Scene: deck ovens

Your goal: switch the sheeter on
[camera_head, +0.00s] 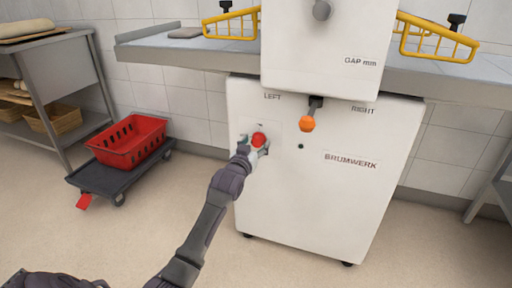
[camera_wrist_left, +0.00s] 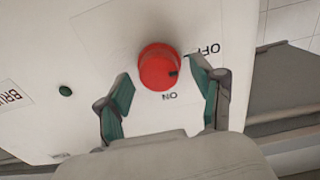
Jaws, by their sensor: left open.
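The sheeter (camera_head: 300,190) is a white cabinet marked BRUMWERK, with a red round switch knob (camera_head: 258,140) on the left of its front. The knob (camera_wrist_left: 159,68) also shows in the left wrist view, between the labels OFF and ON, with a dark mark at its edge near OFF. My left gripper (camera_head: 252,148) is at the knob. In the left wrist view its green-padded fingers (camera_wrist_left: 161,92) are open, one on each side of the knob, with gaps visible. A small green button or lamp (camera_wrist_left: 65,91) sits beside it. My right gripper is not in view.
An orange-knobbed lever (camera_head: 307,123) sticks out between LEFT and RIGHT. Yellow wire guards (camera_head: 232,24) stand over the side tables. A red crate (camera_head: 128,142) sits on a dark dolly (camera_head: 120,177) at the left. A shelf rack (camera_head: 62,85) stands behind it. Floor in front is clear.

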